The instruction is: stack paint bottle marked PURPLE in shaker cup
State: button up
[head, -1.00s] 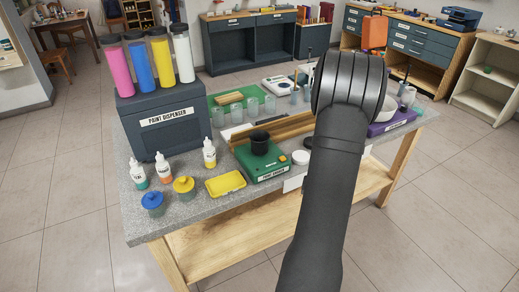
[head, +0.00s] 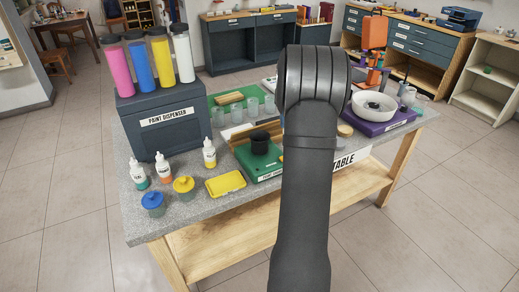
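The black cup (head: 259,143) stands upright on the green paint shaker (head: 262,172) in the middle of the table. Three white dropper bottles with labels stand at the left: one with teal (head: 138,175), one with orange (head: 163,168), one with yellow (head: 209,154). I cannot make out a bottle marked PURPLE. My thick dark arm fills the middle right and hides part of the table behind it. A dark shape (head: 269,125) shows beside the arm, just behind the cup. It may be part of my gripper; its fingers and anything in them cannot be made out.
The paint dispenser (head: 174,118) with tall coloured tubes stands at the table's back left. Blue-lidded (head: 153,203) and yellow-lidded (head: 184,188) jars and a yellow tray (head: 226,184) are near the front. A white bowl (head: 373,106) sits on a purple device (head: 381,124) at the right.

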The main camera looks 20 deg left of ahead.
jog(key=a+r+n, duration=0.6)
jog(key=a+n, duration=0.2)
jog(key=a, duration=0.3)
notch_tip(320, 180, down, 10)
jog(key=shift+s+a+f, duration=0.1)
jog(key=shift+f, duration=0.15)
jog(key=shift+f, duration=0.1)
jog(key=o, duration=1.3)
jog(key=shift+o, duration=0.2)
notch_tip(320, 180, up, 13)
jog(key=shift+f, duration=0.2)
